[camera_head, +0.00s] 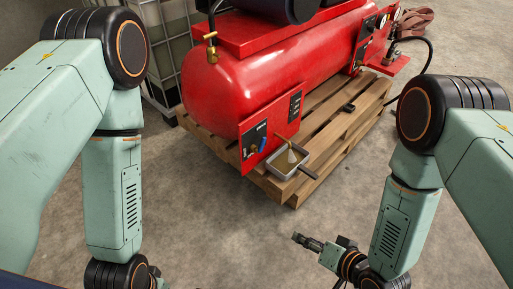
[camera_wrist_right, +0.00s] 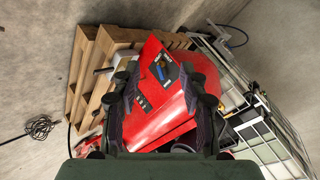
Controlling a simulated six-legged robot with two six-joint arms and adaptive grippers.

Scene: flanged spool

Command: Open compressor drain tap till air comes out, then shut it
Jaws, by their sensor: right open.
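The red compressor tank (camera_head: 225,85) lies on a wooden pallet. A small tap with a blue handle (camera_head: 262,145) sits on the red panel (camera_head: 248,160) at its lower front. A shallow metal tray (camera_head: 275,172) rests on the pallet beside the panel. A pale cone shape (camera_head: 291,156) stands over it; I cannot tell if it is spray. My right gripper (camera_head: 307,242) is low over the floor, apart from the panel. In the right wrist view it is open (camera_wrist_right: 160,75), with the panel and blue handle ahead, between its fingers. My left gripper is out of frame.
The pallet's front edge (camera_head: 292,198) borders bare concrete floor. A caged white container (camera_head: 172,50) stands behind at left. A black hose (camera_head: 428,60) curves down at right, near a coiled reddish strap (camera_head: 415,20).

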